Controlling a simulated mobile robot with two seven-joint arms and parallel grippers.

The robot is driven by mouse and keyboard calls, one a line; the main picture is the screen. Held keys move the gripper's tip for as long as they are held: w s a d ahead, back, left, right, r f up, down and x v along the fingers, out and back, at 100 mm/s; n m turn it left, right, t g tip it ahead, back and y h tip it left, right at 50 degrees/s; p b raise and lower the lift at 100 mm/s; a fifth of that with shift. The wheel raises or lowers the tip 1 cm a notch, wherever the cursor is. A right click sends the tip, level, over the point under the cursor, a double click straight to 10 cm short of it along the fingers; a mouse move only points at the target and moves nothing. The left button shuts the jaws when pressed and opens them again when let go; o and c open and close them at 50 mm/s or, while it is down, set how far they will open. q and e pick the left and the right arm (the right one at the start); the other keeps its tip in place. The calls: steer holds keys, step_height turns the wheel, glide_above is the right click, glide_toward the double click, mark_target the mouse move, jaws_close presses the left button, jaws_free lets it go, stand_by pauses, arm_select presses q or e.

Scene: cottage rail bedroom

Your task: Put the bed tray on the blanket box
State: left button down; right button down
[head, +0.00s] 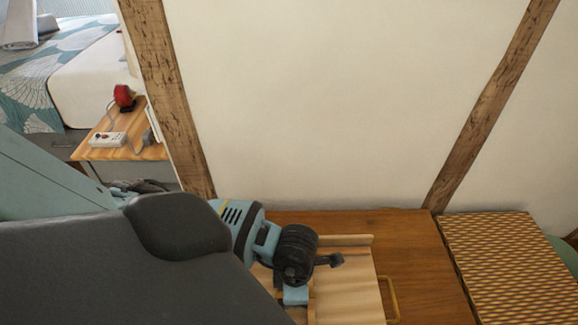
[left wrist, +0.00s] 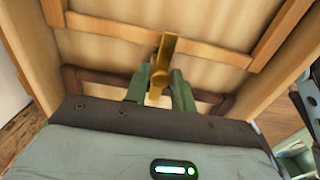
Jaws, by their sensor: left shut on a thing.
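The bed tray (head: 352,285) is pale wood with a raised rim and a gold handle (head: 391,298) on its right side. In the head view it shows over a brown wooden top (head: 425,270), which looks like the blanket box; whether they touch I cannot tell. My left gripper (left wrist: 160,88) is shut on the tray's other gold handle (left wrist: 168,52), seen close up in the left wrist view, where the tray's slatted face (left wrist: 120,50) fills most of the picture. In the head view my left arm hides the tray's left part and the fingertips. My right gripper is not in view.
A panel with a woven lattice pattern (head: 520,262) adjoins the wooden top on the right. A cream wall with timber posts (head: 172,90) stands behind. At the left are a bed (head: 75,75) and a bedside table (head: 110,150) with a red lamp (head: 124,97) and a power strip (head: 106,140).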

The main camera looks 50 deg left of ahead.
arm_select(q)
steer(key=w+a, duration=0.1)
steer(key=w, duration=0.1)
steer(key=w+a, duration=0.1)
steer(key=w, duration=0.1)
steer(key=w+a, duration=0.2)
steer(key=shift+w+f, duration=0.2)
steer(key=shift+f, duration=0.05)
steer(key=shift+f+b, duration=0.35)
steer(key=shift+f, duration=1.4)
steer(key=shift+f, duration=0.1)
steer(key=c, duration=1.2)
jaws_free()
steer(key=shift+s+f, duration=0.1)
steer(key=shift+s, duration=0.05)
steer(key=shift+o, duration=0.2)
steer(key=shift+r, duration=0.6)
step_height(320, 180, up, 11)
steer(key=p, duration=0.1)
